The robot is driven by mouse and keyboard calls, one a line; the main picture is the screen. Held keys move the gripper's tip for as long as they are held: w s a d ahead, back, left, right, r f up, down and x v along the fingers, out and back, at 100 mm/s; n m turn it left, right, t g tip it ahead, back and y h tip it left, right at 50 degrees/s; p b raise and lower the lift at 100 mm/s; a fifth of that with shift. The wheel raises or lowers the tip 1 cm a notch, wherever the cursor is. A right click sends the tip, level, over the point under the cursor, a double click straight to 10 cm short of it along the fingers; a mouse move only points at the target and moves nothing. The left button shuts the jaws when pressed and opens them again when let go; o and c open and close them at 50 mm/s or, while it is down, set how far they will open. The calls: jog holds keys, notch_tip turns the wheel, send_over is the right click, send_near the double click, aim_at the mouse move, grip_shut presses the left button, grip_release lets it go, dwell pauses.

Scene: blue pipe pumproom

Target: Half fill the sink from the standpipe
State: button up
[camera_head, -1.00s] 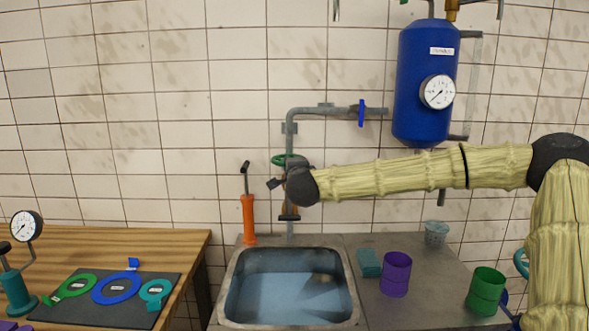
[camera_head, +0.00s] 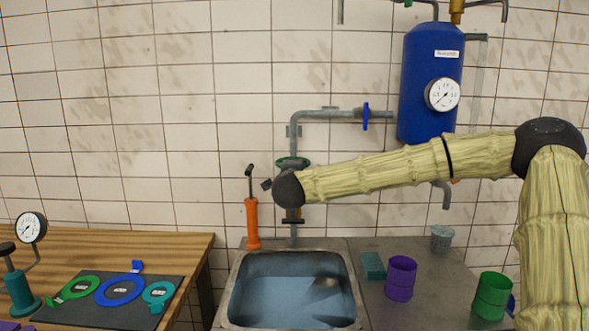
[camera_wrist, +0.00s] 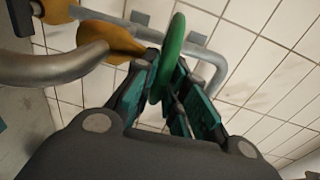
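The metal sink (camera_head: 240,322) holds bluish water; its exact level is hard to judge. The standpipe (camera_head: 294,133) rises behind it, with a green handwheel (camera_head: 292,162) on its upright part. In the wrist view the handwheel (camera_wrist: 172,50) stands edge-on between my gripper's teal-padded fingers (camera_wrist: 168,78), which close in on its rim from both sides. A brass valve body (camera_wrist: 112,38) and a curved grey spout (camera_wrist: 50,68) show left of it. In the head view my dark wrist hides the fingers and part of the standpipe, so any flow is hidden.
A blue valve handle (camera_head: 365,116) sits on the upper pipe beside a blue tank (camera_head: 430,75). An orange hand pump (camera_head: 252,222) stands left of the standpipe. Purple (camera_head: 400,278) and green (camera_head: 492,296) cups stand on the right counter. A wooden table (camera_head: 150,248) is at left.

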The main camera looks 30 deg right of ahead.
jog(key=o, duration=0.3)
jog(key=shift+a, duration=0.1)
jog(key=v, duration=1.1)
jog(key=shift+s+a, duration=0.2)
jog(key=shift+s, duration=0.2)
